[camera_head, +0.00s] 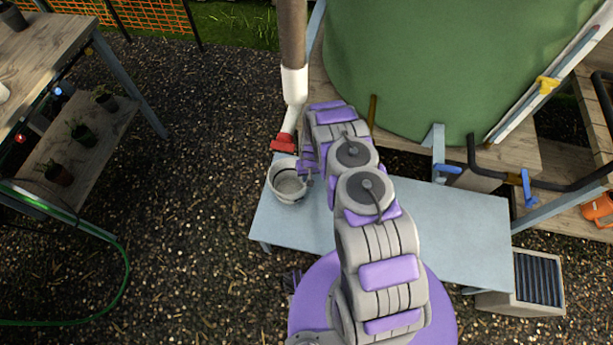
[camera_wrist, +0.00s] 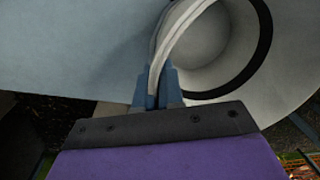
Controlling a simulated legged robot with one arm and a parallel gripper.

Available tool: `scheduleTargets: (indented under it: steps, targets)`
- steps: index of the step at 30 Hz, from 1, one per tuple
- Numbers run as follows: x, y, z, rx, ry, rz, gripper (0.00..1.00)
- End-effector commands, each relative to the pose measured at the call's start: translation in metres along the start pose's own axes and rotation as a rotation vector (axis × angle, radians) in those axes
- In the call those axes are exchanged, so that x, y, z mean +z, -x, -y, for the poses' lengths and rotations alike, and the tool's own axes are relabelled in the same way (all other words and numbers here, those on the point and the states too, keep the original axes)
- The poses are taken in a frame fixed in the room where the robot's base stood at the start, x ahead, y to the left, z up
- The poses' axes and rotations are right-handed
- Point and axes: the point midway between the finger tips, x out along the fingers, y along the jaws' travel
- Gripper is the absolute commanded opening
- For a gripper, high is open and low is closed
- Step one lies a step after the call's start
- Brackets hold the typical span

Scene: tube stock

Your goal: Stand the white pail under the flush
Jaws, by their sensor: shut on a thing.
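The white pail (camera_head: 287,192), with a dark band, is upright or nearly so at the left end of the pale blue bench (camera_head: 440,225). My gripper (camera_head: 308,174) is shut on the pail's rim at its right side. In the wrist view the fingertips (camera_wrist: 158,88) pinch the rim of the pail (camera_wrist: 205,45). I cannot tell whether the pail's base touches the bench. The flush looks to be the white downpipe (camera_head: 294,85) with a red end (camera_head: 284,143), just behind the pail in the head view. The pail looks empty.
A big green tank (camera_head: 430,60) stands behind the bench on a wooden stand. A black pipe and a blue-handled tap (camera_head: 528,188) are at the right. A wooden shelf (camera_head: 75,160) with potted plants is at the left. The bench is clear right of my arm.

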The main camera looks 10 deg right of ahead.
Motion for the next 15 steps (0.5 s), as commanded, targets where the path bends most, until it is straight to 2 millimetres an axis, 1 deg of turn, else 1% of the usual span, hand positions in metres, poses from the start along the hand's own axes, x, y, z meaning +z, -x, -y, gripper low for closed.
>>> scheduleTargets:
  steps: [11,12,15]
  targets:
    - [-0.0008,-0.0038,-0.0005,0.000,-0.001,0.000,0.00]
    - [-0.0008,-0.0040,-0.0005,0.000,-0.001,0.000,0.11]
    - [-0.0005,-0.0037,-0.0005,0.000,-0.001,0.000,0.21]
